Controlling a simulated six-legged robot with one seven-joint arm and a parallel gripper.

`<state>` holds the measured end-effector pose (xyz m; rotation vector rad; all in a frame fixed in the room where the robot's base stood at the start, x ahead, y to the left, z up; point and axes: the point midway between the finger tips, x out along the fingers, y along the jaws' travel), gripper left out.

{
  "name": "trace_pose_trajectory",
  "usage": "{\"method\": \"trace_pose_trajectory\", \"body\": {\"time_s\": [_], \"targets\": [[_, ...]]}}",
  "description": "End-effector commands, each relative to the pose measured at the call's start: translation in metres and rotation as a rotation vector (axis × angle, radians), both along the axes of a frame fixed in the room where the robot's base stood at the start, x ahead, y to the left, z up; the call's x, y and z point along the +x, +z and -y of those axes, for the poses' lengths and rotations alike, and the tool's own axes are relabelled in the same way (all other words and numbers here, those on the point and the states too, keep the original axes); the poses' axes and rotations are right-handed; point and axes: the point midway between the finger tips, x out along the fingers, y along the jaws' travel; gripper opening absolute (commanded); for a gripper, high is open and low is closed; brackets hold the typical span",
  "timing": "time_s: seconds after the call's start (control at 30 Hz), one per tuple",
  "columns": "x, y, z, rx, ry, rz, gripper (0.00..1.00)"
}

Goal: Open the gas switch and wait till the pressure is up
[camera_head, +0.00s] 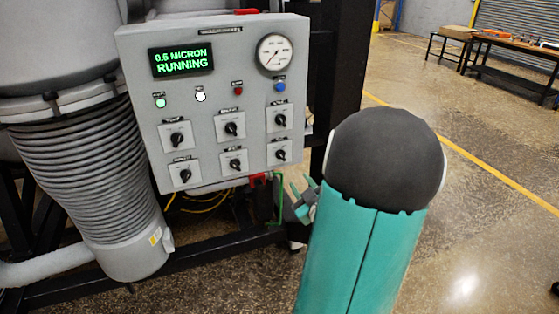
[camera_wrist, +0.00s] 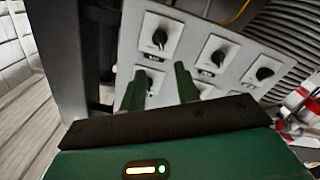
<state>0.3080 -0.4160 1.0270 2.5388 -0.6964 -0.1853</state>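A grey control panel (camera_head: 215,105) hangs on the furnace frame, with several black rotary switches in two rows. Its green display (camera_head: 181,60) reads "0.5 MICRON RUNNING". A round pressure gauge (camera_head: 274,54) is at its top right. The switch labels are too small to read, so I cannot tell which is the gas switch. My gripper (camera_head: 303,201) is low, right of the panel's lower edge, partly hidden by my arm. In the wrist view my gripper (camera_wrist: 159,88) has its two green fingers apart and empty, pointing at the panel (camera_wrist: 188,62); the nearest switches (camera_wrist: 160,38) lie beyond the fingertips.
A ribbed grey bellows pipe (camera_head: 85,160) stands left of the panel. A dark frame post (camera_head: 335,70) is at its right. Open floor lies to the right, with workbenches (camera_head: 510,55) far back.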

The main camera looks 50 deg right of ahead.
Motion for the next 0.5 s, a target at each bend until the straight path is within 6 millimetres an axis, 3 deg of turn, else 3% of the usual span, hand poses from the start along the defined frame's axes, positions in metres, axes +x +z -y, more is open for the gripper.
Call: {"method": "trace_pose_trajectory", "body": {"time_s": [0.17, 0.5], "targets": [[0.018, 0.000, 0.013, 0.000, 0.004, 0.000, 0.32], [0.075, 0.000, 0.048, 0.002, 0.001, 0.001, 0.32]]}}
